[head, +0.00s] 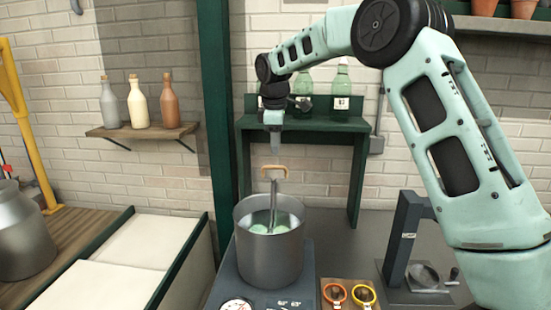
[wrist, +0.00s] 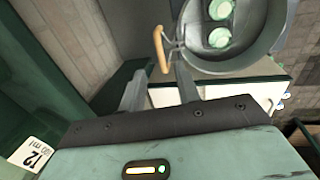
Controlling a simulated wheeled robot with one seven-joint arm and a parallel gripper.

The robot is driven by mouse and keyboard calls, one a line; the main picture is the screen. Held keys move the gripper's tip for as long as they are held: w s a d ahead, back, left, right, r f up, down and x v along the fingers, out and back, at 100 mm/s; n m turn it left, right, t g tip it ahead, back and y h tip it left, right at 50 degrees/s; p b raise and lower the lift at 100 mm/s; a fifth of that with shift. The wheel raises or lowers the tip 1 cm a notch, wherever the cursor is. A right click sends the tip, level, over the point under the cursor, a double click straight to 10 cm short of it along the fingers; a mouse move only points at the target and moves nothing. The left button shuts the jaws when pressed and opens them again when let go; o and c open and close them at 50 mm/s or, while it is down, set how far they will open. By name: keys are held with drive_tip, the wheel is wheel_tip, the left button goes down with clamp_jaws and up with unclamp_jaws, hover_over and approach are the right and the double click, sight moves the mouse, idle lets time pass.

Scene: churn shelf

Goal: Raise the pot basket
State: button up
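A grey metal pot (head: 268,262) stands upright on a dark base. Its basket has an upright metal stem topped by a tan handle (head: 275,168). Pale green round items (head: 268,224) lie inside the pot, and the basket's lower part is hidden. My gripper (head: 275,152) points down just above the handle. In the wrist view my gripper (wrist: 161,76) is open, its two fingers apart and empty. The handle (wrist: 161,48) shows just beyond and between the fingertips, apparently not held. The pot (wrist: 225,67) also shows there with green items inside.
A dark green shelf (head: 310,125) with bottles stands behind the pot. A green post (head: 217,110) rises to the left. Orange and yellow rings (head: 348,295) and a dark stand (head: 405,240) are at right. A pale-topped counter (head: 130,255) is at left.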

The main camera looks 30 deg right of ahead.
sight(276, 167)
drive_tip(key=f, duration=0.4)
drive_tip(key=w+f+p, duration=0.1)
drive_tip(key=f, duration=0.1)
drive_tip(key=shift+d+f, duration=0.2)
drive_tip(key=shift+d, duration=0.2)
clamp_jaws()
